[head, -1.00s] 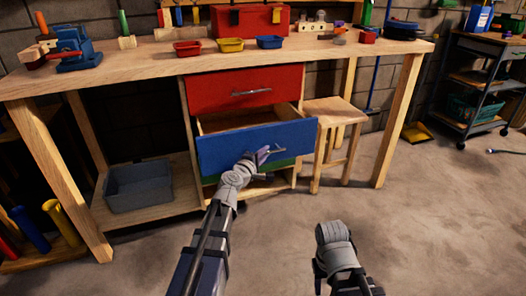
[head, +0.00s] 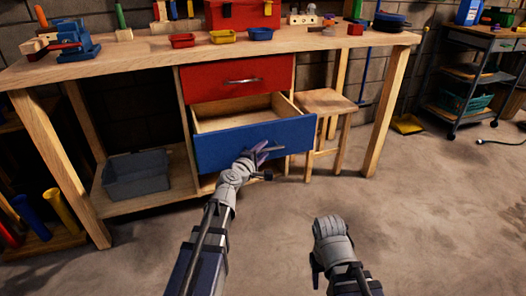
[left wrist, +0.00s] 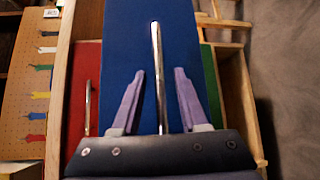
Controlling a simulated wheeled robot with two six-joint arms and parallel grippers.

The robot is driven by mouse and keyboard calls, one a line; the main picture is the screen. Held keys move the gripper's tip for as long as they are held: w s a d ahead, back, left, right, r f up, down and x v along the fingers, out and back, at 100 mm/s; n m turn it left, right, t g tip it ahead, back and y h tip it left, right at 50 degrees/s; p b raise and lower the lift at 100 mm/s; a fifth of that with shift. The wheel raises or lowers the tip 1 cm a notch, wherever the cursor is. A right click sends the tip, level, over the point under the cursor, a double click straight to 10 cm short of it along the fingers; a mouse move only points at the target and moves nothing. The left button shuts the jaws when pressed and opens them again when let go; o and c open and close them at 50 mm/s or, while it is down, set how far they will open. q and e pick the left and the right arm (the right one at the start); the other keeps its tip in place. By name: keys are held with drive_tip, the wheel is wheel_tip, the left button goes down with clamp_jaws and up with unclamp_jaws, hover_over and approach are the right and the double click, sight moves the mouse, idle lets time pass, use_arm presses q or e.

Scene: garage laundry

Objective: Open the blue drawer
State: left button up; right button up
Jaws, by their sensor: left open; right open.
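The blue drawer (head: 222,148) is pulled out of the workbench, and its empty-looking wooden inside shows behind the front. Its silver handle shows in the left wrist view (left wrist: 156,50) as a long bar. My left gripper (head: 264,158) is at the drawer front in the head view. In the left wrist view its two purple fingers stand apart, one on each side of the handle, with gaps visible. My right gripper (head: 332,240) is low at the front, over the floor, away from the drawer; its fingertips are hard to make out.
A shut red drawer (head: 235,80) is above the blue one. A wooden stool (head: 325,102) stands close to the right of the drawer. A grey bin (head: 136,178) sits on the low shelf at left. The floor (head: 430,220) at right is clear.

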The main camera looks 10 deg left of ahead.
use_arm(q)
drive_tip(key=p+v, duration=0.1)
drive_tip(key=v, duration=0.6)
drive_tip(key=shift+s, duration=0.35)
drive_tip(key=s+d+f+m+g+h+p, duration=0.2)
drive_tip(key=s+d+f+m+g, duration=0.25)
drive_tip(key=d+m, duration=0.35)
drive_tip(key=s+d+f+m+g+h+p, duration=0.1)
drive_tip(key=s+d+f+m+g+p, duration=0.25)
drive_tip(key=d, duration=0.55)
drive_tip(key=s+a+f+m+g+y+p, duration=0.25)
drive_tip(key=s+m+g+y, duration=0.65)
drive_tip(key=s, duration=0.7)
wheel_tip(320, 180, up, 36)
drive_tip(key=h+p, duration=0.1)
drive_tip(key=p, duration=3.5)
drive_tip(key=shift+w+r+m+t+h+p, duration=0.25)
drive_tip(key=shift+w+m+t+h+p, duration=0.05)
drive_tip(key=shift+m+t+p, duration=0.1)
